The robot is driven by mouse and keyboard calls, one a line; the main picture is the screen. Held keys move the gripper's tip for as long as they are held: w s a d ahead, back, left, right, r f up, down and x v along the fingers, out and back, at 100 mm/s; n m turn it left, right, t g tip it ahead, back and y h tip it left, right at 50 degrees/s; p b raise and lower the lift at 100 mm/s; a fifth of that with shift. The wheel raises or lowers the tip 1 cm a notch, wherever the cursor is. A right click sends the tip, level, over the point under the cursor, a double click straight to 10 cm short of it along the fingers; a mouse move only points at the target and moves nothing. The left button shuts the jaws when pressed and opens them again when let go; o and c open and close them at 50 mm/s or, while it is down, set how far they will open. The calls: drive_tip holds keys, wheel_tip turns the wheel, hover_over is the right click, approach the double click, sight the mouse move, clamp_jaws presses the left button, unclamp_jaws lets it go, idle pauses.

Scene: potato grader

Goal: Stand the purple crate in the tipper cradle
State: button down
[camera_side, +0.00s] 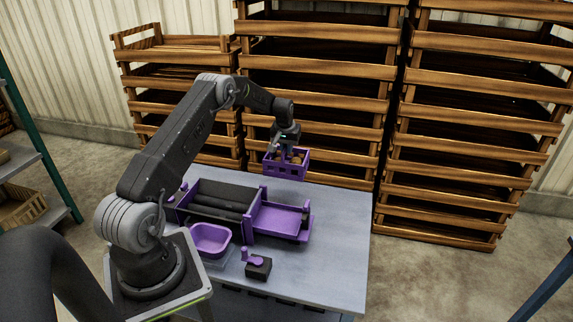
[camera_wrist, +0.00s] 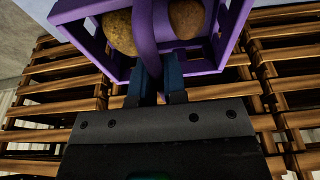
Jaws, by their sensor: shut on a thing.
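The purple crate (camera_side: 286,167) hangs from my gripper (camera_side: 286,146) above the far edge of the table, roughly upright. It has openings in its walls and holds brown potatoes. In the wrist view, my gripper (camera_wrist: 157,70) is shut on the crate's purple handle, and the crate (camera_wrist: 200,93) shows with potatoes (camera_wrist: 120,32) on both sides of the handle. A low-walled purple tray (camera_side: 278,219) sits at the right end of the dark grader (camera_side: 213,201); it looks like the tipper cradle, though I cannot be sure. It appears empty.
A purple basin (camera_side: 209,239) stands in front of the grader. A small black box with a purple lever (camera_side: 258,265) stands on the near part of the grey table (camera_side: 335,235). Tall stacks of wooden crates (camera_side: 315,75) rise behind the table. The table's right side is clear.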

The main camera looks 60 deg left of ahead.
drive_tip(key=v, duration=0.4)
drive_tip(key=shift+w+a+r, duration=0.2)
drive_tip(key=shift+w+a, duration=0.05)
drive_tip(key=shift+s+d+f, duration=0.1)
drive_tip(key=shift+s+d, duration=0.1)
drive_tip(key=shift+d, duration=0.05)
drive_tip(key=s+d, duration=1.1)
drive_tip(key=d, duration=0.2)
drive_tip(key=s+d+x, duration=0.1)
drive_tip(key=x, duration=0.9)
drive_tip(key=shift+s+d+f, duration=0.15)
drive_tip(key=shift+f, duration=0.05)
drive_tip(key=shift+s+d+x, duration=0.15)
drive_tip(key=shift+x, duration=0.65)
drive_tip(key=shift+s+d+x, duration=0.1)
drive_tip(key=shift+x, duration=0.75)
idle(1.2)
drive_tip(key=c, duration=1.1)
unclamp_jaws()
